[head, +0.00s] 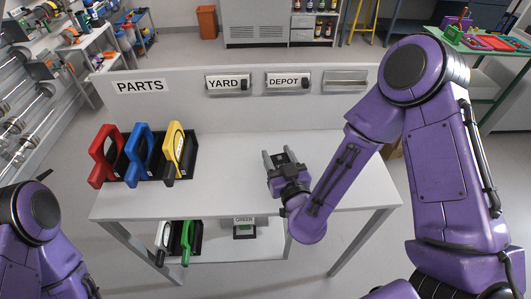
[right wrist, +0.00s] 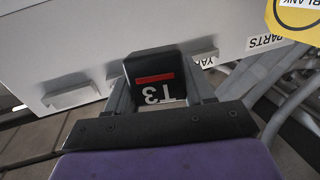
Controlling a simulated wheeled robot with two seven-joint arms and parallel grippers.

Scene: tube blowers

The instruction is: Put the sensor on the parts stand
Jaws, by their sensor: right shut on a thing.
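My right gripper (head: 279,157) is above the white tabletop, right of the middle. In the right wrist view its fingers are on either side of a small black block (right wrist: 156,75) with a red bar and the letters T3, which looks like the sensor. The gripper is shut on it. The black parts stand (head: 189,163) is on the left of the tabletop, below the PARTS sign. Red (head: 102,156), blue (head: 139,153) and yellow (head: 175,150) looped pieces stand in it. The sensor is apart from the stand. My left gripper is out of view.
A back panel (head: 230,115) rises behind the table, with YARD (head: 222,84) and DEPOT (head: 284,80) signs. The lower shelf holds white (head: 164,236) and green (head: 187,238) pieces and a GREEN-labelled holder (head: 244,229). The tabletop between stand and gripper is clear.

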